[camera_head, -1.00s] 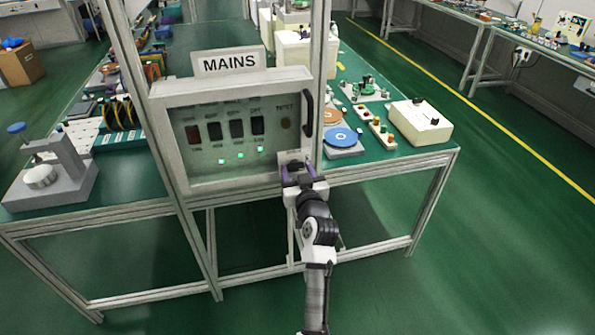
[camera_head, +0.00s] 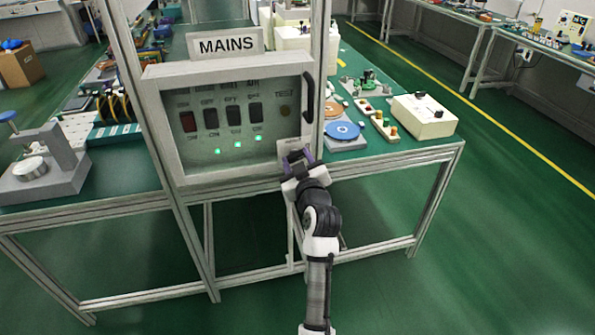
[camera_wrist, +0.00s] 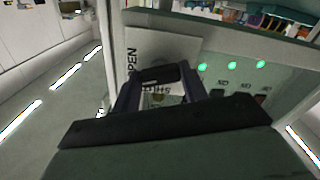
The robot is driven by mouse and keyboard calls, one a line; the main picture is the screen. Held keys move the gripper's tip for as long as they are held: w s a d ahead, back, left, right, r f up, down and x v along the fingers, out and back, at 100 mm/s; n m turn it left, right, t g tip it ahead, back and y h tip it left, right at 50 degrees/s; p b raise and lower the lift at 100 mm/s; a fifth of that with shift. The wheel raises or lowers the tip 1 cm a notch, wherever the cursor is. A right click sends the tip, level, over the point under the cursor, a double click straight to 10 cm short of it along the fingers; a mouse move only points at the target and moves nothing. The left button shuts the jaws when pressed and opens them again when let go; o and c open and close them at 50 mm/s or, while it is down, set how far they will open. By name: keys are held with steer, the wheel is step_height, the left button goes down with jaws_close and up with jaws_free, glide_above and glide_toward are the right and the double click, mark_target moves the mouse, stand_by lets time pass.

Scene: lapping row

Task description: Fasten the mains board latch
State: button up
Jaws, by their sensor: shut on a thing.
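The mains board (camera_head: 240,125) is a pale grey box with a clear front window, under a MAINS sign (camera_head: 226,44). Its cover looks closed. The latch plate (camera_head: 291,146) is at its lower right corner, mostly hidden by my gripper in the head view. In the wrist view the plate (camera_wrist: 150,48) carries the word OPEN and a second, partly covered word. My gripper (camera_head: 297,157) is at the plate, its purple fingers tilted. In the wrist view my gripper (camera_wrist: 158,82) is shut on the dark latch handle (camera_wrist: 155,74), which lies across between the fingertips.
A black door handle (camera_head: 307,98) stands out at the board's right edge. Behind the window are several switches and green lights (camera_head: 237,144). Right of the post, the bench holds a blue disc (camera_head: 342,131) and a cream box (camera_head: 424,117). The floor right of the bench is clear.

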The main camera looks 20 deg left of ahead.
steer(key=n+b, duration=1)
steer(key=b, duration=0.1)
steer(key=shift+f+n, duration=0.2)
steer(key=shift+n, duration=0.2)
steer(key=shift+r+n+b, duration=0.15)
steer(key=shift+n+b, duration=0.9)
steer(key=shift+n, duration=0.45)
steer(key=o, duration=1)
